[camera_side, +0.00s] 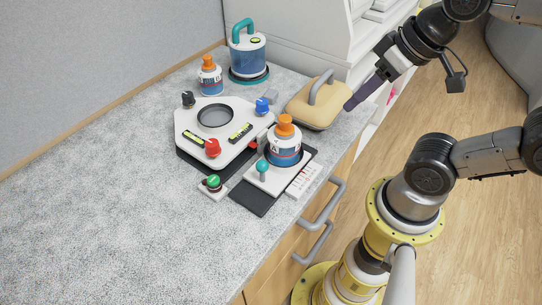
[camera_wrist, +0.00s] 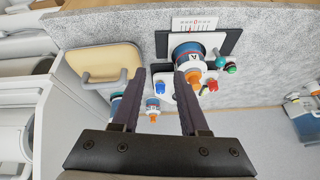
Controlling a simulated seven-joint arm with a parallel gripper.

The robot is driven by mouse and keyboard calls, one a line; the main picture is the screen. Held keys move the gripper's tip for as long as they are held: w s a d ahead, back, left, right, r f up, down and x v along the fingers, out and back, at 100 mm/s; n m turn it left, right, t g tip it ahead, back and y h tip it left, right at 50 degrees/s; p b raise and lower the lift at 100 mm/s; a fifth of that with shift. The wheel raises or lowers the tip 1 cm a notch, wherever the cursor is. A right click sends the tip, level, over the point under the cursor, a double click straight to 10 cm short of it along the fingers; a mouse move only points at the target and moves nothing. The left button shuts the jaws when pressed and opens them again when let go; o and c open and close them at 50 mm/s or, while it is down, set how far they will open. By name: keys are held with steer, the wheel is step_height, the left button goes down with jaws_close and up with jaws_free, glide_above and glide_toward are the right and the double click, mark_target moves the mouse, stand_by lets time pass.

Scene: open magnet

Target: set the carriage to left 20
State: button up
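The carriage (camera_side: 264,178) is a white plate with a teal-topped knob (camera_side: 262,166), on a dark rail (camera_side: 250,198). A blue bottle with an orange cap (camera_side: 285,148) stands upright on it. A white scale strip (camera_side: 303,180) lies along its right side; its numbers are too small to read. In the wrist view the scale (camera_wrist: 195,24), bottle (camera_wrist: 187,52) and teal knob (camera_wrist: 221,62) show beyond the fingers. My gripper (camera_side: 350,104) is in the air right of the beige box, apart from the carriage. Its fingers are spread and empty in the wrist view (camera_wrist: 159,72).
A beige box with a grey handle (camera_side: 314,103) stands between my gripper and the white console (camera_side: 215,130). The console has black, blue and red knobs. A green button (camera_side: 213,182) is left of the carriage. Another bottle (camera_side: 209,78) and a teal-handled canister (camera_side: 248,52) stand behind. The counter's left is clear.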

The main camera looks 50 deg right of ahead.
steer(key=w+a+r+m+g+y, duration=0.2)
steer(key=w+a+r+g, duration=0.15)
steer(key=w+a, duration=0.2)
steer(key=n+g, duration=0.1)
steer(key=g, duration=0.1)
glide_above(263, 161)
steer(key=d, duration=0.2)
step_height(263, 161, down, 2)
steer(key=shift+t, duration=0.25)
steer(key=f, duration=0.4)
steer(key=a+f, duration=0.1)
steer(key=f, duration=0.3)
steer(key=a+f, duration=0.1)
steer(key=f, duration=0.3)
steer(key=shift+f, duration=0.4)
steer(key=shift+c, duration=0.3)
jaws_close()
steer(key=shift+r, duration=0.1)
